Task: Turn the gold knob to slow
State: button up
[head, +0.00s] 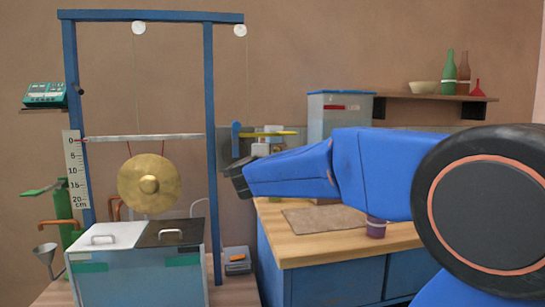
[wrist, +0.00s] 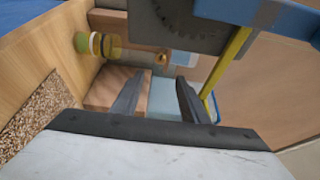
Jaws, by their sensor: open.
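In the wrist view a small gold knob (wrist: 161,57) shows beyond my fingertips, below a dark grey block with a toothed edge (wrist: 185,20). Its pointer and any slow marking are too small to read. My gripper (wrist: 160,80) is open, with the knob roughly in line with the gap between its fingers, apart from them. Nothing is between the fingers. In the head view my gripper (head: 238,180) is beside the left end of the wooden counter, below a device with a yellow bar (head: 268,133). The knob cannot be made out there.
A blue frame (head: 210,120) with a hanging gong (head: 149,183) stands to the left. In the wrist view a striped yellow-green cylinder (wrist: 110,46) is left of the knob, and a yellow bar (wrist: 228,62) is right.

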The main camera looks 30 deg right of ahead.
jog(key=shift+v, duration=2.4)
jog(key=s+a+f+n+y, duration=0.5)
jog(key=s+a+n+y, duration=0.15)
jog(key=n, duration=0.25)
jog(key=s+a+f+n+y, duration=0.5)
jog(key=a+n+y, duration=0.2)
jog(key=a+n, duration=0.15)
jog(key=s+d+f+n+g+h, duration=0.1)
jog(key=s+f+n+g, duration=0.3)
jog(key=s+f, duration=0.6)
jog(key=s+d+f+n+g+h, duration=0.1)
jog(key=s+d+f+n+g, duration=0.3)
jog(key=s+f, duration=0.7)
jog(key=s+g, duration=0.1)
jog(key=s, duration=0.4)
jog(key=shift+f, duration=0.35)
